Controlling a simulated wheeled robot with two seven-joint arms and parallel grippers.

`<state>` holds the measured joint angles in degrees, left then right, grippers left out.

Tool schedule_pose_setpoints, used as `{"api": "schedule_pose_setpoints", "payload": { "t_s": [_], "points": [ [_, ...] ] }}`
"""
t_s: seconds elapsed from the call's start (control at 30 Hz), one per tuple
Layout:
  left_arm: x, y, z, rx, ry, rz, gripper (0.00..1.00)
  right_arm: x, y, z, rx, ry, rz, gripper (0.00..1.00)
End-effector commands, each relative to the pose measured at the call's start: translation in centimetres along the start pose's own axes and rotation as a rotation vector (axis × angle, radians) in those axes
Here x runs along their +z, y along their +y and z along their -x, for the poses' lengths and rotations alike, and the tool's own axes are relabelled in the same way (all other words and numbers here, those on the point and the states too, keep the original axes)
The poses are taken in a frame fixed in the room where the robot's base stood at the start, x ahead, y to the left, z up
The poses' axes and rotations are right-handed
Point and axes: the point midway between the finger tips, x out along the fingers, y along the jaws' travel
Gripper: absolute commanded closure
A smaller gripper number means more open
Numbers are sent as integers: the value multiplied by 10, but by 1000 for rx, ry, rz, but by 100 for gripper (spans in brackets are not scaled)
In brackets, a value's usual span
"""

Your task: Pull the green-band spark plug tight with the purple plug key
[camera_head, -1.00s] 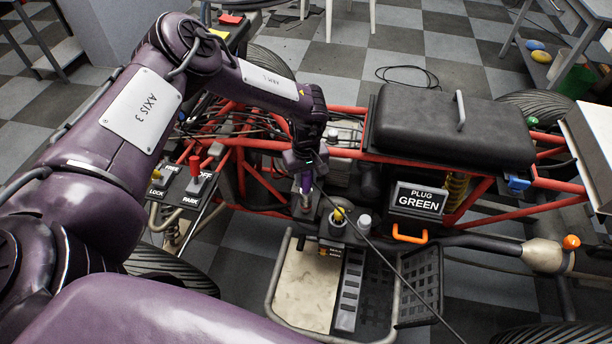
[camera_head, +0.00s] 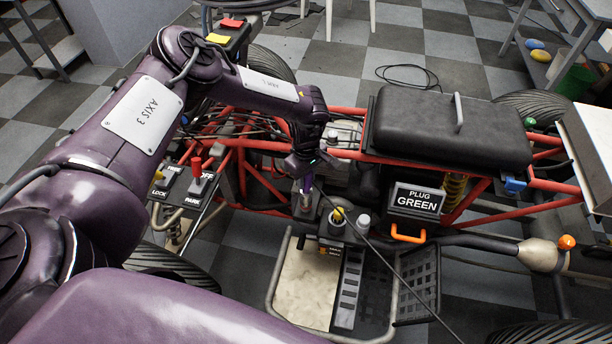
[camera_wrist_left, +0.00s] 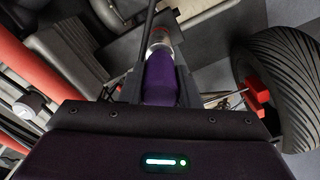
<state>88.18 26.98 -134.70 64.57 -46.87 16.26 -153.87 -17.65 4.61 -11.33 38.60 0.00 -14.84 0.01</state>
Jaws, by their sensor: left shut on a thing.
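My left gripper (camera_head: 304,168) is over the quad's frame and points down. It is shut on the purple plug key (camera_head: 306,184). The key also shows in the left wrist view (camera_wrist_left: 160,75), with its silvery lower end (camera_wrist_left: 158,38) away from the gripper. In the head view the key's lower end stands over a dark fitting at the frame's side. The spark plug and its green band cannot be made out there. A black sign (camera_head: 417,201) reads "PLUG GREEN". My right gripper is not in view.
Red frame tubes (camera_head: 345,154) surround the key. The black seat (camera_head: 450,130) is farther right. Switch panels (camera_head: 190,185) are at left. A tyre (camera_wrist_left: 285,80) shows in the wrist view.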

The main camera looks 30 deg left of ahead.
Motion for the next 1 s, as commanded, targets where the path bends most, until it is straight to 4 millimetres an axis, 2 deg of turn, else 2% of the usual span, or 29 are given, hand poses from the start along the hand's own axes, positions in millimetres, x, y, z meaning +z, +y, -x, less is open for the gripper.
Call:
{"api": "schedule_pose_setpoints", "payload": {
  "t_s": [0.43, 1.0],
  "points": [
    [0, 1, 1, 1, 0, -1, 98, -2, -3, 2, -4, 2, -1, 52],
    [0, 1, -5, 1, 0, -1, 98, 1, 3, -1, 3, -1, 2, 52]
  ]
}}
